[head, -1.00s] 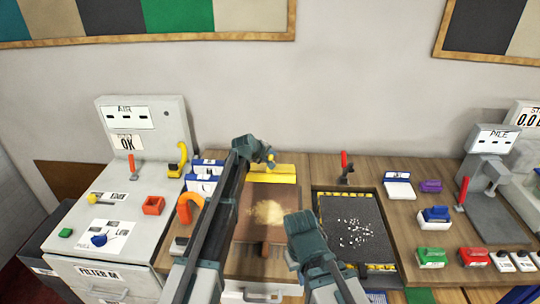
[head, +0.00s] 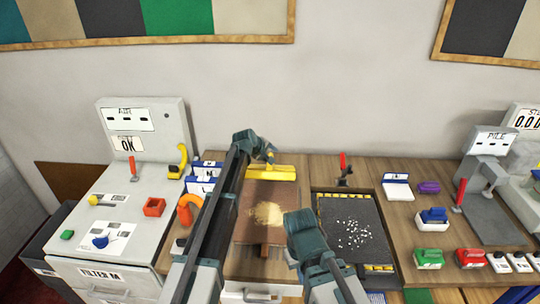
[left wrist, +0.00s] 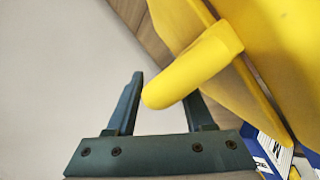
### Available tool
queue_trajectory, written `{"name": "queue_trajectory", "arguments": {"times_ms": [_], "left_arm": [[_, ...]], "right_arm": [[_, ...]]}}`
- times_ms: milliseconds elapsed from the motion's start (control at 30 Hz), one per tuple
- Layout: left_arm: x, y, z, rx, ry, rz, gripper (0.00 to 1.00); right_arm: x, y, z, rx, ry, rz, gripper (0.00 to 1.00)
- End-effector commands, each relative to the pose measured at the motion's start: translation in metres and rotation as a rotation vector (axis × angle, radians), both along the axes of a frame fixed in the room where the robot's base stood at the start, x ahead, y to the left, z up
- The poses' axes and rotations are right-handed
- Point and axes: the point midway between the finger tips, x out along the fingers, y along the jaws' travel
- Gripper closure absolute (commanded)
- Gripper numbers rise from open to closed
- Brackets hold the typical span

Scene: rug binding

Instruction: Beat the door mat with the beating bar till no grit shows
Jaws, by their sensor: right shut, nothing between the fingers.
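The dark mat (head: 335,215), strewn with white grit (head: 355,234), lies in a framed tray right of centre in the head view. A yellow tool (head: 284,173) with a broad bar lies at the back of a brown board; I cannot tell whether it is the beating bar. My left gripper (head: 268,157) is over this tool. In the left wrist view my left gripper (left wrist: 163,105) is open, with the rounded yellow handle (left wrist: 195,68) at its fingertips, not clasped. My right gripper (head: 300,222) is shut and empty, between the board and the mat.
The brown board (head: 249,226) carries a sandy pile (head: 266,213). A red-handled lever (head: 343,165) stands behind the tray. A grey console (head: 85,215) is at left; several coloured blocks and a grey stand (head: 490,150) are at right.

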Motion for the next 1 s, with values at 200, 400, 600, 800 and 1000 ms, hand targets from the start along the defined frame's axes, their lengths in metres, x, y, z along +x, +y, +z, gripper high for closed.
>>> {"name": "queue_trajectory", "arguments": {"times_ms": [200,400,600,800,1000], "left_arm": [[-0.001,0.000,0.000,0.000,0.002,-0.002,0.48],[-0.006,0.002,0.006,0.000,0.003,-0.001,0.48],[-0.020,0.009,0.024,0.000,0.003,-0.001,0.48],[-0.044,0.021,0.052,0.000,0.002,0.000,0.48],[-0.070,0.035,0.081,0.000,0.001,0.000,0.48]], "right_arm": [[0.000,0.000,0.000,0.000,0.000,0.000,1.00],[0.000,0.000,0.006,0.000,0.000,0.000,1.00],[0.000,0.000,0.024,0.000,0.000,0.001,1.00],[0.000,0.000,0.052,0.000,0.000,-0.001,1.00],[0.000,0.000,0.082,0.002,0.000,-0.008,1.00]]}}
